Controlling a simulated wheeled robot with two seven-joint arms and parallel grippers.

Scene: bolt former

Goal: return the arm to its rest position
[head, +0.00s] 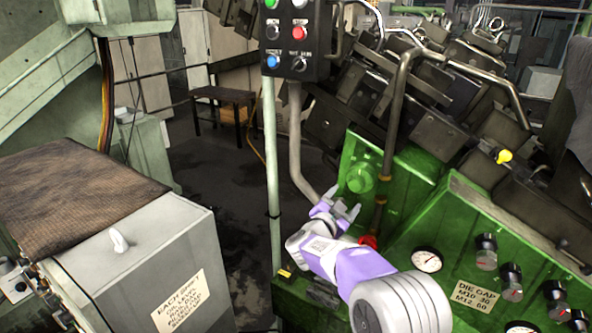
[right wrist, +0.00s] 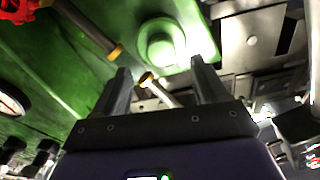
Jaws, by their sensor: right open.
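My right arm comes in from the lower right of the head view. Its right gripper (head: 343,206) is open, in front of the green machine (head: 405,215) and just below a round green boss (head: 361,177) on it. In the right wrist view the two dark fingers of the right gripper (right wrist: 160,72) stand apart. A thin rod with a yellow end (right wrist: 147,79) shows between them; I cannot tell how far beyond the fingers it lies. I see nothing held. My left gripper is in neither view.
A control box with coloured buttons (head: 292,40) hangs on a pale post (head: 271,160) left of my gripper. A red valve knob (head: 368,241) and a pipe (head: 392,120) are close by. A grey cabinet (head: 150,262) stands at left. Dark floor between is clear.

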